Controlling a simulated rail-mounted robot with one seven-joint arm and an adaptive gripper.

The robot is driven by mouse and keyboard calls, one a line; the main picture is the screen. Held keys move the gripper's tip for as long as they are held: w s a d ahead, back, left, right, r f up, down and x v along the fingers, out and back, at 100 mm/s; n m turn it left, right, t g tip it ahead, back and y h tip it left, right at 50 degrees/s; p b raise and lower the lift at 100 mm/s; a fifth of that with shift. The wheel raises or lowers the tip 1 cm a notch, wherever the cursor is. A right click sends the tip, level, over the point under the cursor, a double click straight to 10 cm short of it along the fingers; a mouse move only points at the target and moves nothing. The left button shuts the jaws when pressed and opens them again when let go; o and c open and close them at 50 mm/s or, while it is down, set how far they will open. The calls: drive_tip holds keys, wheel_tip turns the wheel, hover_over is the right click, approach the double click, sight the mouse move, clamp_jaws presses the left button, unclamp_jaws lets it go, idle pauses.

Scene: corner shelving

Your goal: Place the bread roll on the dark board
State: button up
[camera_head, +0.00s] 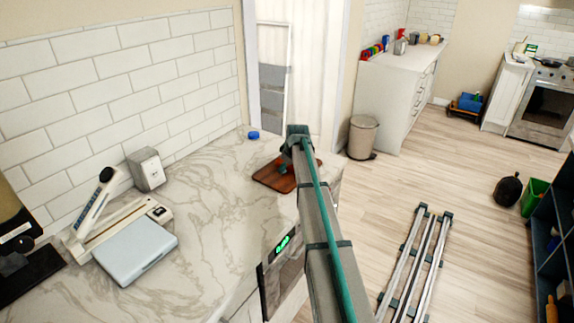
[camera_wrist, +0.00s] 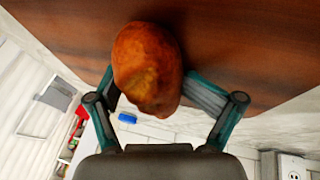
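The bread roll (camera_wrist: 147,68) is brown and rounded, and sits between the two fingers of my gripper (camera_wrist: 150,88) in the wrist view. The fingers appear to press on its sides, with their tips partly hidden by it. The dark board (camera_wrist: 240,45) is reddish-brown wood and fills the space behind the roll. In the head view the board (camera_head: 268,180) lies on the marble counter, and my gripper (camera_head: 285,168) is low over it, partly covered by my arm. The roll cannot be made out there. Whether the roll touches the board is not clear.
A blue object (camera_head: 253,135) lies on the counter behind the board; it also shows in the wrist view (camera_wrist: 127,118).

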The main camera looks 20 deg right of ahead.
drive_tip(key=shift+r, duration=0.2)
drive_tip(key=shift+r+p, duration=0.4)
drive_tip(key=shift+r, duration=0.25)
drive_tip(key=b+v, duration=0.2)
drive_tip(key=v, duration=1)
drive_tip(key=shift+b, duration=0.3)
